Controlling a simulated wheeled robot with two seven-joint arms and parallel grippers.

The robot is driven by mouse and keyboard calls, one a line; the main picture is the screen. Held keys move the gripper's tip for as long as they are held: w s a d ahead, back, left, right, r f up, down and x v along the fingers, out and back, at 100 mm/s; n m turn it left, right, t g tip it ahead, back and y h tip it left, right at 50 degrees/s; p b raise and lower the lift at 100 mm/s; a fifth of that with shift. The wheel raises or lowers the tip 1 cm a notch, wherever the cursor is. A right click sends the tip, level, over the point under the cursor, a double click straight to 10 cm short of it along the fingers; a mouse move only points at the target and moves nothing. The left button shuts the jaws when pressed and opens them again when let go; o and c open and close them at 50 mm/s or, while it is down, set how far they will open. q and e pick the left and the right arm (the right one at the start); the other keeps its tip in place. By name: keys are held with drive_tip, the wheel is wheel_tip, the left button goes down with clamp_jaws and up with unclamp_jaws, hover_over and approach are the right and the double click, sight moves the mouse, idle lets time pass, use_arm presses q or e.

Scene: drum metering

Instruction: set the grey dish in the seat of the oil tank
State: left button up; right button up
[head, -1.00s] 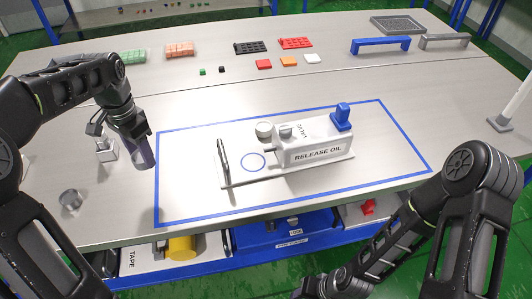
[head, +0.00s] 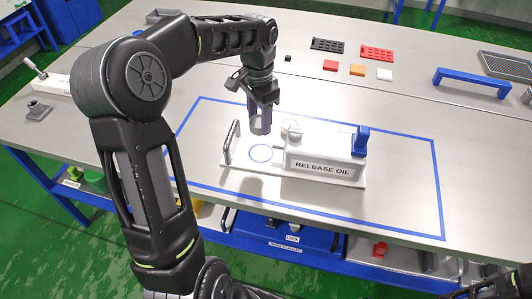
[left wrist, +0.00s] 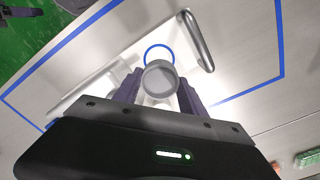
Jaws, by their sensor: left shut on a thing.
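The white oil tank (head: 322,158), marked RELEASE OIL, stands on a white base plate with a metal bar handle at its left end. A blue ring (head: 260,153) marks the seat on the plate; it also shows in the left wrist view (left wrist: 146,54). My left gripper (head: 260,121) is shut on the grey dish (left wrist: 160,78), a round grey piece between its fingers. It holds the dish above the plate, near the ring. In the left wrist view the dish covers the near part of the ring.
A blue outline (head: 441,200) frames the tank's area on the metal table. The handle (head: 231,142) rises close to my left gripper, and a round cap (head: 292,128) is on its right. A grey block (head: 38,110) stands at the far left.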

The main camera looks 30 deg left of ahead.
use_arm(q)
drive_tip(key=shift+d+f, duration=0.2)
drive_tip(key=shift+f, duration=0.1)
hover_over(261, 153)
wheel_tip(261, 153, down, 6)
drive_tip(key=shift+r+p, duration=0.15)
drive_tip(key=shift+p, duration=0.25)
drive_tip(key=shift+f, duration=1.85)
drive_tip(key=shift+f, duration=0.1)
drive_tip(key=o, duration=1.4)
drive_tip(key=shift+c, duration=0.2)
wheel_tip(261, 153, up, 12)
drive_tip(key=shift+r, duration=0.15)
